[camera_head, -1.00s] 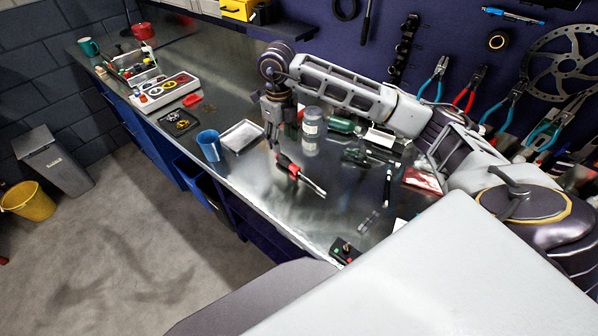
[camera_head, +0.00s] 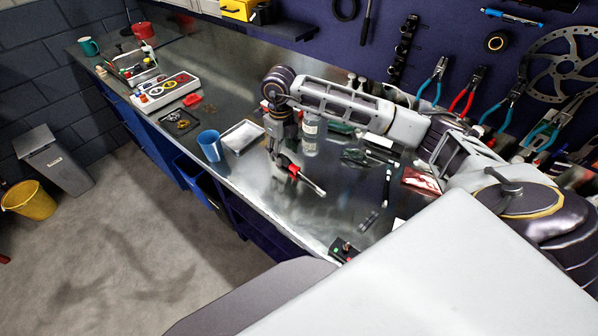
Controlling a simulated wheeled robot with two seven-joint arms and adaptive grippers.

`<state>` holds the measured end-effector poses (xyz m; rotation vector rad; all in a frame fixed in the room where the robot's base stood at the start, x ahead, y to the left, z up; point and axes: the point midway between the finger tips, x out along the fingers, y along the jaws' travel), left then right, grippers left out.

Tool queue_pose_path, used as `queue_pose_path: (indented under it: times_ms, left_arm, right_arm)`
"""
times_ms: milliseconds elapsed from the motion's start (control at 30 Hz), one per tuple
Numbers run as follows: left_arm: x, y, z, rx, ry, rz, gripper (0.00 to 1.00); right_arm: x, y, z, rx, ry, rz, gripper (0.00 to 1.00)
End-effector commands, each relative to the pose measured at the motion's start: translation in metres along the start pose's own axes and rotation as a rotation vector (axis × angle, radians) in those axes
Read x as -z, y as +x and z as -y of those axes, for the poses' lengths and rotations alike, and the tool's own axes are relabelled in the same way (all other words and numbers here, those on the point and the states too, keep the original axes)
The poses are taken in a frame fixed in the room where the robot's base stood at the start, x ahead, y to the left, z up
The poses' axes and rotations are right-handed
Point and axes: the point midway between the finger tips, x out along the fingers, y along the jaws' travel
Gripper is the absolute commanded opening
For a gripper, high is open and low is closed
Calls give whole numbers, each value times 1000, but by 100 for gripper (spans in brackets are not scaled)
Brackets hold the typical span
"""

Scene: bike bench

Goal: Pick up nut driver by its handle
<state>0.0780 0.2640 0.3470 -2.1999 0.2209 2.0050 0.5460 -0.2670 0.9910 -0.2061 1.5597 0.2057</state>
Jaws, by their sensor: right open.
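The nut driver (camera_head: 293,170) lies on the metal bench top, with a red and black handle at its left end and a bright shaft pointing to the lower right. My right gripper (camera_head: 274,154) points down at the handle end, its fingertips over or beside the black end of the handle. It is open; whether a finger touches the handle I cannot tell. The fingers partly hide the handle's end. My left gripper is not in view.
A blue cup (camera_head: 209,146) and a shallow light tray (camera_head: 241,137) stand left of the gripper. A clear jar (camera_head: 310,134) stands close behind it. A black box with buttons (camera_head: 343,250) sits at the front edge.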

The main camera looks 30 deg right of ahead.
Motion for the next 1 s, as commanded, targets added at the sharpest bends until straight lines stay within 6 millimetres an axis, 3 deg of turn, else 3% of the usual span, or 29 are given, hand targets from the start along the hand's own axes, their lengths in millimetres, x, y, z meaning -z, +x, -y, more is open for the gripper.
queue_pose_path:
  times_ms: [400,867,1000]
  left_arm:
    - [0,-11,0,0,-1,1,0]
    - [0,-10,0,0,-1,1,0]
    - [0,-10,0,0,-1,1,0]
  right_arm:
    - [1,38,1,0,-1,-2,53]
    - [1,39,2,0,-1,-1,53]
    - [1,39,2,0,-1,-1,39]
